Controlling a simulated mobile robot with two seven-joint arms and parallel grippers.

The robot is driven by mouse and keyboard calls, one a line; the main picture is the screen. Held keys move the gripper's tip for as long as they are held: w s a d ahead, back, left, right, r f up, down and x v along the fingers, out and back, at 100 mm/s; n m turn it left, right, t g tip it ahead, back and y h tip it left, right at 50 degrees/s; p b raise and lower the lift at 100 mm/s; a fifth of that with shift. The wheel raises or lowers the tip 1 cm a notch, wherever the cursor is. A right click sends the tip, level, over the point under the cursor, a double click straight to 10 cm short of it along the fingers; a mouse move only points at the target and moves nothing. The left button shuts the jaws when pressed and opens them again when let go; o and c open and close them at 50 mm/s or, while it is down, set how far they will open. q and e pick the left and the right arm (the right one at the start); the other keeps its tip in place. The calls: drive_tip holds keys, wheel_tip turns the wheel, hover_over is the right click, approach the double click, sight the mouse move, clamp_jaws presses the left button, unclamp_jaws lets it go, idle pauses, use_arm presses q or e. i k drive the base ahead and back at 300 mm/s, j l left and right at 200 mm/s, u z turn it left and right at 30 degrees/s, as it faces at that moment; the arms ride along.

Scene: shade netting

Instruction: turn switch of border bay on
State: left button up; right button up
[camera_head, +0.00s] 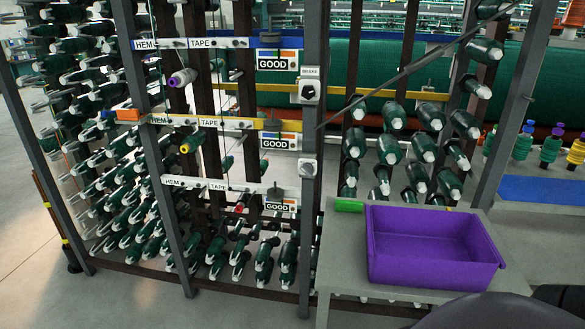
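A grey switch box (309,92) with a dark round knob is mounted on the dark rack post at the middle, under a small plate that seems to read BRAKE. A second grey box (308,168) sits lower on the same post; its knob is partly hard to make out. No label reading "border" can be made out, so I cannot tell which switch belongs to the border bay. The on or off position of the knobs is too small to tell. Neither of my grippers is in view.
The rack holds many green spools (98,187) and HEM and TAPE strips. GOOD signs (278,61) hang left of the switches. A grey table (340,262) with a purple bin (432,275) and a green block (349,205) stands at front right. Floor at left is clear.

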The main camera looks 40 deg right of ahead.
sight(306, 167)
drive_tip(key=z, duration=0.95)
drive_tip(key=i+j+z, duration=0.25)
drive_tip(key=z, duration=0.2)
drive_tip(key=i+j+z, duration=0.15)
drive_tip(key=j+z, duration=0.25)
drive_tip(key=i+j+z, duration=0.4)
drive_tip(key=j, duration=0.2)
drive_tip(key=j+z, duration=0.15)
drive_tip(key=j, duration=0.6)
drive_tip(key=i, duration=0.05)
